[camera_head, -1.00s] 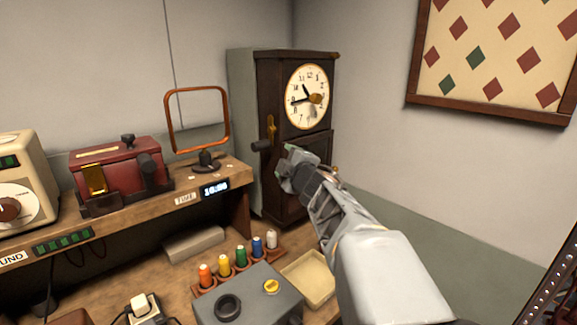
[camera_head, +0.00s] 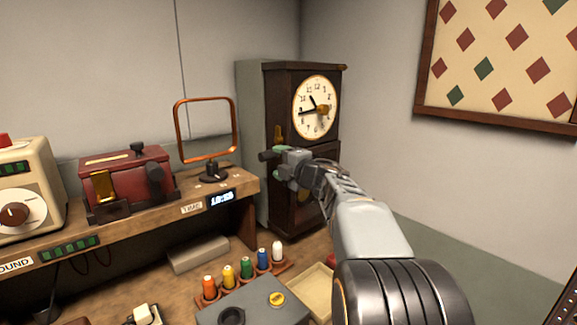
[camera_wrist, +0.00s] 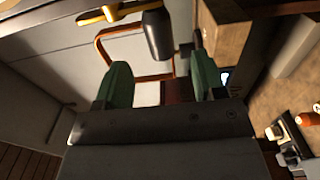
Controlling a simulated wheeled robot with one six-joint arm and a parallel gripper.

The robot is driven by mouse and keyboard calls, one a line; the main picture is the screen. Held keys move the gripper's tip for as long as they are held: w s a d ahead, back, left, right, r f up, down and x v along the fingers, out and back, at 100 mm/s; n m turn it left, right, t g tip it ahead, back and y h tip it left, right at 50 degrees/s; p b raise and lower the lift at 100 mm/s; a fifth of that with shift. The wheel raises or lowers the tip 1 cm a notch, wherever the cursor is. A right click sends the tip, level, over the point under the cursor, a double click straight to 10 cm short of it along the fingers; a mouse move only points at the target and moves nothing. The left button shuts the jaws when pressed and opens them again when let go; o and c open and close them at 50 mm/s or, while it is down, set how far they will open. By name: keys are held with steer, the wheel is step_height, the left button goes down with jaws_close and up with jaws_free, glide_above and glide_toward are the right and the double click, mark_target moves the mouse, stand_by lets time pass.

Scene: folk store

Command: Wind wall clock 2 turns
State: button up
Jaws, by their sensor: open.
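The wall clock stands in a tall dark wood case (camera_head: 291,205), with a cream face (camera_head: 316,106) and a gold piece on its front. A gold winding crank (camera_head: 279,134) sits on the case's left part, with a dark handle (camera_head: 266,156) at its lower end. My gripper (camera_head: 282,164) is open beside the handle in the head view. In the wrist view, the green finger pads of my gripper (camera_wrist: 163,80) are apart; the dark handle (camera_wrist: 158,36) shows just beyond their tips, roughly between them. The gold crank arm (camera_wrist: 110,13) shows above. I cannot tell whether a pad touches the handle.
A shelf (camera_head: 150,218) at left carries a red box device (camera_head: 127,172), an orange frame on a stand (camera_head: 206,100) and a cream dial device (camera_head: 27,190). Several coloured spools (camera_head: 246,268), a grey box (camera_head: 250,305) and a tray (camera_head: 312,290) are below. A diamond-pattern board (camera_head: 505,65) hangs right.

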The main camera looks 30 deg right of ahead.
mark_target(270, 157)
steer(key=shift+w+a, duration=0.25)
steer(key=shift+w, duration=0.85)
steer(key=shift+w+a, duration=0.2)
steer(key=shift+w, duration=0.9)
steer(key=shift+w+p, duration=0.1)
steer(key=shift+p, duration=0.25)
steer(key=shift+c, duration=0.5)
steer(key=c, duration=0.7)
